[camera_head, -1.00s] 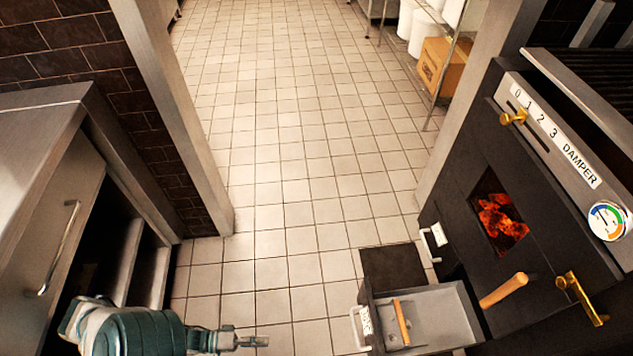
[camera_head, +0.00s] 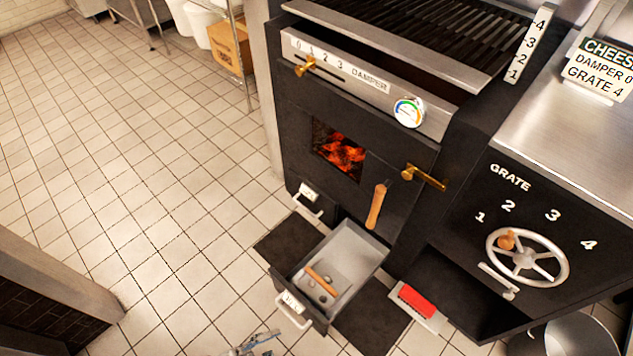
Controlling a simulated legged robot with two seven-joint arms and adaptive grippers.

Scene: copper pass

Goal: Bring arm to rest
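Only the tip of one of my grippers (camera_head: 258,344) shows, at the bottom edge of the head view, left of centre. It appears to be my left gripper. It hangs over the floor tiles in front of the open drawer (camera_head: 358,272) and looks empty. Its arm is out of frame, and I cannot tell whether the fingers are open or shut. My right gripper is not in view.
The black oven (camera_head: 290,130) has a glowing window, a damper knob (camera_head: 305,66) and a wooden door handle (camera_head: 377,205). The drawer holds a wooden-handled tool (camera_head: 322,281). A grate wheel (camera_head: 525,256) is at right. Tiled floor (camera_head: 120,190) is open at left.

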